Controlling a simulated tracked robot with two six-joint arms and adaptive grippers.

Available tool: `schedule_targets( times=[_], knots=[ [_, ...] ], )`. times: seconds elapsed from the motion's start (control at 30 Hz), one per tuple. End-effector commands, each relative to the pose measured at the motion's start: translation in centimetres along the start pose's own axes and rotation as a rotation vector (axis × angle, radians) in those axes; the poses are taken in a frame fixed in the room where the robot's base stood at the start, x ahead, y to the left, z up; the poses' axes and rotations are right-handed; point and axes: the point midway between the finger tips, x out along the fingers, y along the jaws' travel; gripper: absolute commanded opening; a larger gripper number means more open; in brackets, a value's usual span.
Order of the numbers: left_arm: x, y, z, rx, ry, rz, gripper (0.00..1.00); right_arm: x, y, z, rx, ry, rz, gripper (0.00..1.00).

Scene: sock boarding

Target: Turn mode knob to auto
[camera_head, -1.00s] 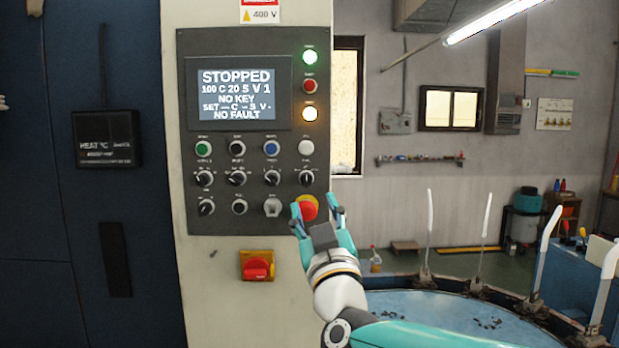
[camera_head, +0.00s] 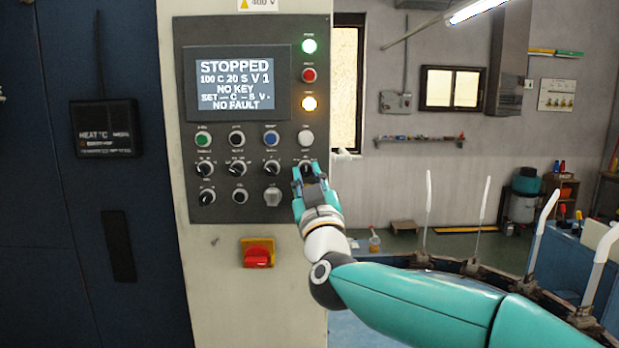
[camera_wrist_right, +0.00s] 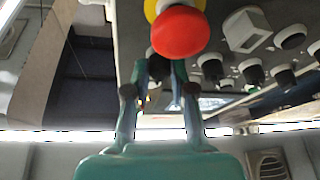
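The control panel (camera_head: 222,165) stands upright on a pale column, with rows of small black knobs. One knob (camera_head: 306,167), at the right end of the upper knob row, is partly covered by my right gripper (camera_head: 309,175). In the right wrist view the right gripper's fingertips (camera_wrist_right: 159,72) lie either side of a dark knob (camera_wrist_right: 158,62). I cannot tell whether they press on it. The knob's pointer and small labels are hidden or too small to read. My left gripper is not in view.
The red stop button (camera_wrist_right: 180,32) is very close to the fingers in the right wrist view. Other knobs and buttons sit close by. The screen (camera_head: 236,85) reads STOPPED and NO KEY. A red switch on yellow (camera_head: 257,254) is below the panel.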

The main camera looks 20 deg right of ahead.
Motion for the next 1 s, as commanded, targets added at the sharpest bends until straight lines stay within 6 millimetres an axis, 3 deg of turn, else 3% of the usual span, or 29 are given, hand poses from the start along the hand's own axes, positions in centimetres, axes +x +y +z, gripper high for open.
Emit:
schedule_targets(
  times=[0.03,0.1,0.57,1.0],
  knots=[
    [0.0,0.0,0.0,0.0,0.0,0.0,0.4,0.0,0.0,0.0,0.0,0.0,-0.001,0.11],
    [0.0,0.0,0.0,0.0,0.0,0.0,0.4,0.0,0.0,0.0,0.0,0.0,-0.001,0.0],
    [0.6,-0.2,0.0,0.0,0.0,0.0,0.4,0.0,-0.4,0.1,0.062,0.004,0.022,0.0],
    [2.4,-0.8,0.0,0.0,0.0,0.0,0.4,0.0,-0.7,0.0,0.358,0.019,0.148,0.0]
  ],
)
